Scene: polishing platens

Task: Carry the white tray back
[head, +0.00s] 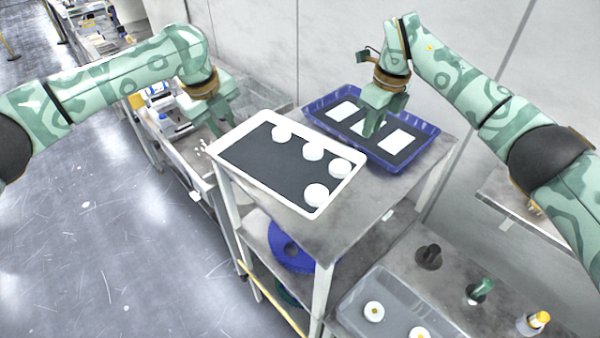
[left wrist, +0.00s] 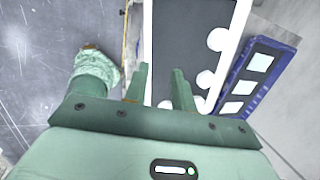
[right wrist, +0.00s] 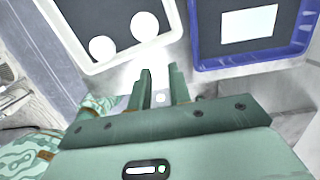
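The white tray (head: 250,156) with a dark liner lies on the top of a metal stand, carrying several white discs (head: 313,149) along its far and right sides. My left gripper (head: 216,131) is at the tray's left end. In the left wrist view its fingers (left wrist: 162,75) are apart, with the tray's pale edge (left wrist: 148,35) between them; contact cannot be told. My right gripper (head: 371,132) is over the blue tray's near side in the head view. In the right wrist view its fingers (right wrist: 161,72) are apart and empty, near the white tray's rim (right wrist: 160,35).
A blue tray (head: 432,152) with white square pieces lies right behind the white tray. Below are a blue ring (head: 288,247) on a shelf and a clear bin (head: 352,312) with discs. A lower bench (head: 455,262) holds several small items. Open floor lies left.

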